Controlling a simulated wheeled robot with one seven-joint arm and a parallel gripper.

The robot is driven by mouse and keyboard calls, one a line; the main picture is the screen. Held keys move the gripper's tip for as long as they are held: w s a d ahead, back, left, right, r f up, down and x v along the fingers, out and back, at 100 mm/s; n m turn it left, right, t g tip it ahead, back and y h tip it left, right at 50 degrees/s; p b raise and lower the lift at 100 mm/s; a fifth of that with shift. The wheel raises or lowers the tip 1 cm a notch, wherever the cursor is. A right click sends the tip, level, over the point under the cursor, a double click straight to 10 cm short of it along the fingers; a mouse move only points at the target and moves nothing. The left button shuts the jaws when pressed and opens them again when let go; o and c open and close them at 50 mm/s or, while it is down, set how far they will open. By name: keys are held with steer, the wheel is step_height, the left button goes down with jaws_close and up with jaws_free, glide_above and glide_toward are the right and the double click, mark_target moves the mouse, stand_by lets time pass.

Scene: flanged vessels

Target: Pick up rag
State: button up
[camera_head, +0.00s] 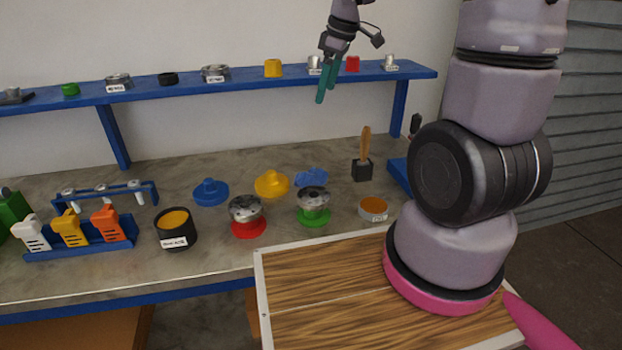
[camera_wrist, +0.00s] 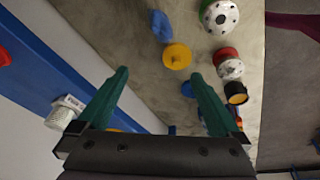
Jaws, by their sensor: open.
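A crumpled blue cloth, which looks like the rag (camera_head: 312,177), lies on the grey workbench (camera_head: 130,275) behind the flanged vessel with a green base (camera_head: 314,208). In the wrist view the rag (camera_wrist: 161,25) shows near the top, beyond the yellow lid. My gripper (camera_head: 325,96) is in front of the blue shelf, well above the bench and the rag. Its teal fingers are spread apart and empty, as the wrist view also shows (camera_wrist: 160,74).
A yellow lid (camera_head: 272,184) and a blue lid (camera_head: 211,192) lie left of the rag. A red-based vessel (camera_head: 247,215) stands in front. A brush in a black holder (camera_head: 363,168) stands to the right. The blue shelf (camera_head: 215,86) holds several small parts.

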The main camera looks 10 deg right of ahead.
steer(key=w+a+f+n+g, duration=0.15)
steer(key=f+n, duration=0.25)
steer(key=f, duration=0.4)
steer(key=w+f+n+g, duration=0.1)
steer(key=w+f+n, duration=0.25)
steer(key=f, duration=0.45)
steer(key=n, duration=0.1)
glide_above(311, 173)
steer(key=shift+h, duration=0.3)
steer(key=f, duration=0.5)
steer(key=shift+s+d+f, duration=0.2)
steer(key=shift+d, duration=0.05)
steer(key=shift+w+a+f, duration=0.1)
steer(key=shift+f, duration=1.45)
steer(key=shift+w+a+f, duration=0.1)
steer(key=shift+f, duration=1.45)
steer(key=shift+c, duration=0.3)
steer(key=c, duration=1.5)
step_height(311, 173, up, 10)
steer(key=shift+r, duration=0.1)
